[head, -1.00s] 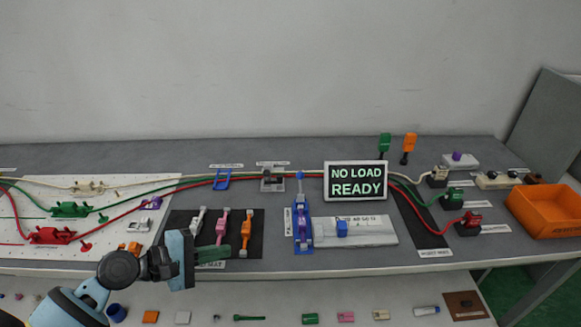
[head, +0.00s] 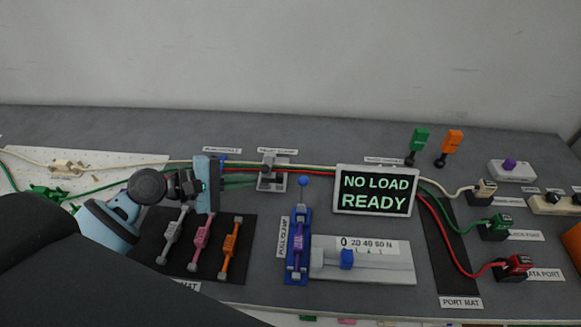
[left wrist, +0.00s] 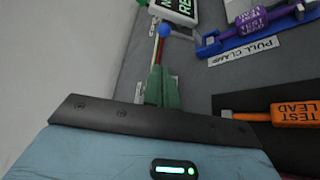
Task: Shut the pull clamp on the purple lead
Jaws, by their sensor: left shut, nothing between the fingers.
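The pull clamp (head: 289,265) is a blue fixture in the middle of the table in the head view. The purple lead (head: 299,238) lies along it. A blue ball knob (head: 303,181) stands at its far end. In the left wrist view the clamp's blue base (left wrist: 209,49), the purple lead (left wrist: 247,22) and the ball knob (left wrist: 165,31) show at the top. My left gripper (head: 240,181) has green fingers, shut and empty, left of the knob and apart from it. The fingers also show in the left wrist view (left wrist: 161,90). My right gripper is not in view.
A grey clamp fixture (head: 271,173) stands just beyond my left fingertips, with cables running through it. Grey, pink and orange (head: 231,247) leads lie on a dark mat to the left. A gauge block (head: 375,268) and a sign reading NO LOAD READY (head: 375,191) stand to the right.

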